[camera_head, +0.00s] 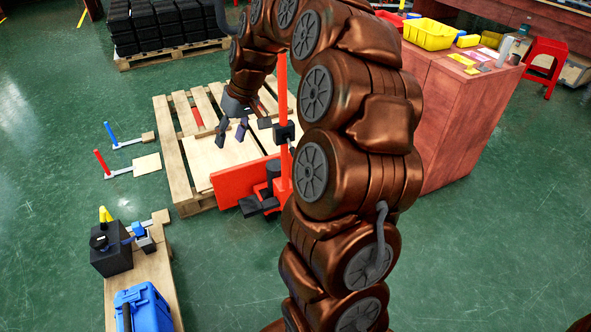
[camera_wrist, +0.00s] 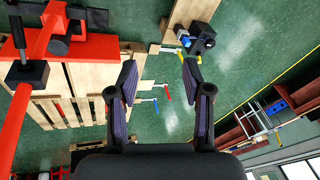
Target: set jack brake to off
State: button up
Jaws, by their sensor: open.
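An orange-red jack (camera_head: 245,182) stands at the front edge of a wooden pallet, with an upright orange post (camera_head: 283,85) and black fittings. A black block (camera_head: 284,132) sits on the post, and black pedal-like parts (camera_head: 262,203) are low at the front. I cannot tell which part is the brake or its setting. In the wrist view the jack (camera_wrist: 80,47) is at the left, with a black block (camera_wrist: 27,74). My gripper (camera_head: 232,130) is above the pallet, left of the post and apart from it. In the wrist view my gripper (camera_wrist: 160,78) is open and empty.
The pallet (camera_head: 172,165) carries boards. Levers with red (camera_head: 102,162) and blue (camera_head: 111,134) handles lie left of it. A wooden board (camera_head: 155,272) at lower left holds a black box (camera_head: 110,255) and a blue case (camera_head: 143,308). A red cabinet (camera_head: 455,120) stands right; green floor is free between.

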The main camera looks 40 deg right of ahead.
jog(key=w+d+f+m+t+h+b, duration=0.15)
jog(key=d+f+b, duration=0.35)
jog(key=d+f, duration=0.7)
jog(key=w+d+f+m+t+h+b, duration=0.15)
jog(key=d+f+b, duration=0.55)
jog(key=d, duration=0.9)
jog(key=shift+g+y, duration=0.4)
jog(key=shift+g, duration=0.1)
jog(key=shift+s+a+f+x, duration=0.1)
jog(key=shift+s+x, duration=0.1)
jog(key=shift+x, duration=1.1)
jog(key=shift+s+a+f+x, duration=0.1)
jog(key=shift+s+x, duration=0.05)
jog(key=shift+x, duration=1.15)
jog(key=shift+s+a+f+x, duration=0.1)
jog(key=shift+s+x, duration=0.1)
jog(key=shift+x, duration=1.1)
jog(key=shift+r, duration=0.1)
grip_shut()
